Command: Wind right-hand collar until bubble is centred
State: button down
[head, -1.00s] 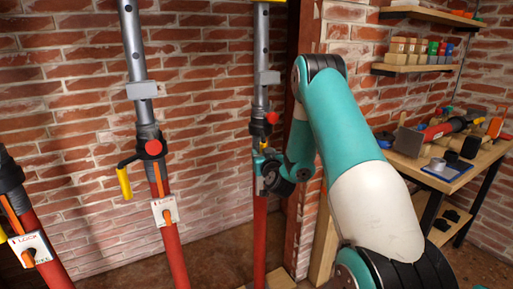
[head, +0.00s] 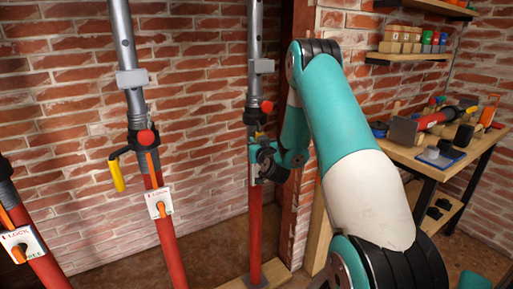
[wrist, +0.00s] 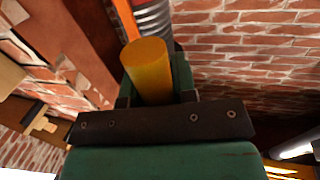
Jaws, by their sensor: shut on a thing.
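The right-hand prop has a grey upper tube (head: 255,35) and a red lower tube (head: 255,232) standing on a wooden board. Its dark collar (head: 252,115) has a red knob (head: 267,107) on its right. My gripper (head: 256,152) is at this prop just below the collar and hides part of it. In the wrist view my gripper (wrist: 154,88) is shut on a yellow handle (wrist: 147,66), whose rounded end sticks out between the jaws. A ribbed grey part of the prop (wrist: 153,18) shows behind the handle. I cannot make out a bubble in either view.
The middle prop (head: 140,90) has its own yellow crank handle (head: 117,175) and a white lock plate (head: 158,203). Another lock plate (head: 20,243) is at the far left. A brick wall stands close behind. A cluttered workbench (head: 405,163) is at the right.

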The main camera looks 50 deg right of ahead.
jog(key=s+d+b, duration=0.1)
jog(key=d+b, duration=0.1)
jog(key=b, duration=0.1)
jog(key=shift+s, duration=0.2)
jog(key=c, duration=0.9)
grip_release()
